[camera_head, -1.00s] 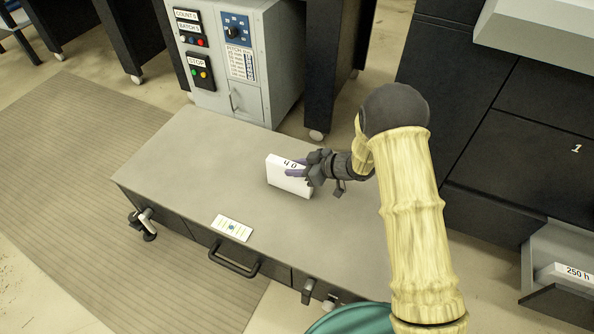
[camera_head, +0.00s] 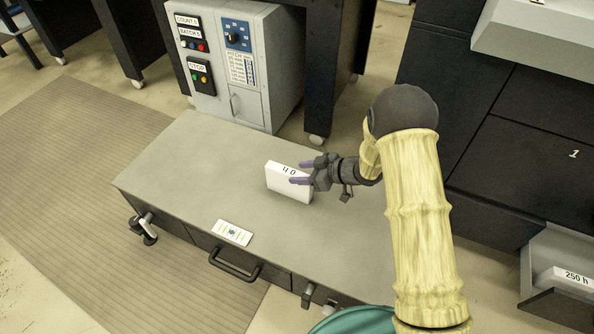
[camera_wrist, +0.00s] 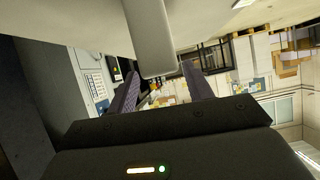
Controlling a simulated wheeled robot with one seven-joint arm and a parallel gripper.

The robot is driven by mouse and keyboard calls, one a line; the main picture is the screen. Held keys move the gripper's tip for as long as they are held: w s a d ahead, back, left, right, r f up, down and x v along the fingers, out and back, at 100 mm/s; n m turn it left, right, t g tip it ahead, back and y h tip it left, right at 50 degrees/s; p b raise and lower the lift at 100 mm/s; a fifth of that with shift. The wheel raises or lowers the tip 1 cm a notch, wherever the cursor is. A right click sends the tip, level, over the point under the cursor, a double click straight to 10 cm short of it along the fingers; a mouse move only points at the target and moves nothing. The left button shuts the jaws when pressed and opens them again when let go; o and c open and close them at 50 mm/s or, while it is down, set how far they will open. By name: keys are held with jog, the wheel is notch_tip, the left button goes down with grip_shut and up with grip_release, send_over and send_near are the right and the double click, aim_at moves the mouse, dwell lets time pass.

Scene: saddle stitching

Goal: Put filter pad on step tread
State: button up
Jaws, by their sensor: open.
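The filter pad, a white block marked "40" (camera_head: 284,185), stands on its long edge on the grey step tread (camera_head: 190,165). My gripper (camera_head: 298,172) is open at the pad's right end, with one purple finger in front of its face and the other near its back edge. In the wrist view the pad's pale end (camera_wrist: 150,35) lies between the two spread fingers (camera_wrist: 160,85), with gaps visible at both sides. The tread's pale surface (camera_wrist: 60,20) runs across the top of that view. The lower part of the pad's right end is partly covered by my gripper.
A small white card (camera_head: 232,233) lies near the tread's front edge, above a black handle (camera_head: 235,266). A grey control cabinet (camera_head: 265,75) stands behind. Dark machinery (camera_head: 520,150) rises at the right. The tread's left part is clear.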

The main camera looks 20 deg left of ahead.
jog(key=p+v, duration=0.3)
jog(key=v, duration=0.6)
jog(key=shift+d+r, duration=0.25)
jog(key=shift+d, duration=0.1)
jog(key=w+d+r+m+t+h, duration=0.25)
jog(key=d+r+m+h, duration=0.25)
jog(key=d, duration=0.4)
jog(key=w+d+r+m+t+h, duration=0.1)
jog(key=d+r+m+t+h, duration=0.35)
jog(key=d, duration=0.45)
jog(key=s+d+r+m+g+h, duration=0.1)
jog(key=s+d+r+m+g, duration=0.1)
jog(key=s, duration=0.8)
jog(key=s+d+r+m+g+h, duration=0.1)
jog(key=s+d+m, duration=0.4)
jog(key=s, duration=0.5)
jog(key=shift+d+r+g+h, duration=0.35)
jog(key=shift+r+g, duration=0.2)
jog(key=shift+g, duration=0.65)
jog(key=shift+r, duration=0.1)
